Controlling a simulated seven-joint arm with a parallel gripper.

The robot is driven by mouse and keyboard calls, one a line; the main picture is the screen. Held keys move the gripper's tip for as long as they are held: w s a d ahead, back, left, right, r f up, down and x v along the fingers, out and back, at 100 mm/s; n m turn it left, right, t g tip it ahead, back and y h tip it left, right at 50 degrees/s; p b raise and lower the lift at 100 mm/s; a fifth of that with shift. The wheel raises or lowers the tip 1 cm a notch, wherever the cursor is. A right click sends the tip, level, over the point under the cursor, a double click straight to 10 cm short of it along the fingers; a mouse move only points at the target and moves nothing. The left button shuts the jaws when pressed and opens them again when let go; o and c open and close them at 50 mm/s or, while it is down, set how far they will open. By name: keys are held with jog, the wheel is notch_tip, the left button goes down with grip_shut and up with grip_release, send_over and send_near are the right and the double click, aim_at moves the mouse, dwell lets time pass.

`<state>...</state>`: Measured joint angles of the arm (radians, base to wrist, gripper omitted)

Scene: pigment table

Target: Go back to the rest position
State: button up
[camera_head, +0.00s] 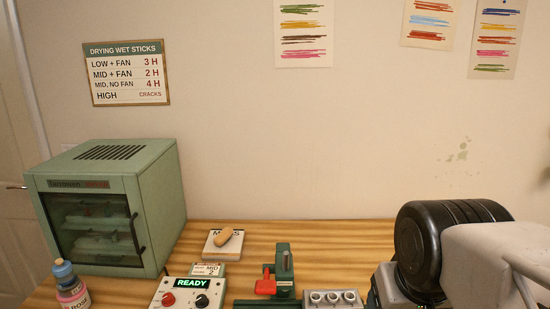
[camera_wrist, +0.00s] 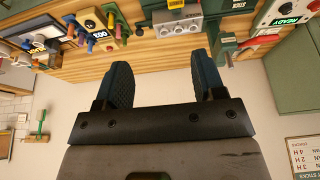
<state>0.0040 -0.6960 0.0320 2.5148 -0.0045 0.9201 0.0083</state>
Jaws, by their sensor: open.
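My gripper (camera_wrist: 163,76) shows in the wrist view with its two dark blue pads spread wide apart. Nothing is between the pads. They hang in the air in front of the wooden table (camera_wrist: 150,64) and the pale wall, and touch nothing that I can see. The wrist view shows the room upside down. In the head view parts of my arm fill the lower right, and my gripper is not visible there.
In the head view a green drying cabinet (camera_head: 158,190) stands left, with bottles (camera_head: 69,284) before it. A control box (camera_head: 186,294) reads READY. A green press with red handle (camera_head: 266,284) and a grey holed block (camera_head: 334,297) stand mid-table. The wrist view shows several coloured sticks (camera_wrist: 90,25).

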jog(key=shift+g, duration=0.8)
jog(key=shift+s+x, duration=0.15)
jog(key=shift+x, duration=1.1)
jog(key=shift+s+x, duration=0.15)
jog(key=shift+x, duration=1.1)
jog(key=shift+d, duration=0.1)
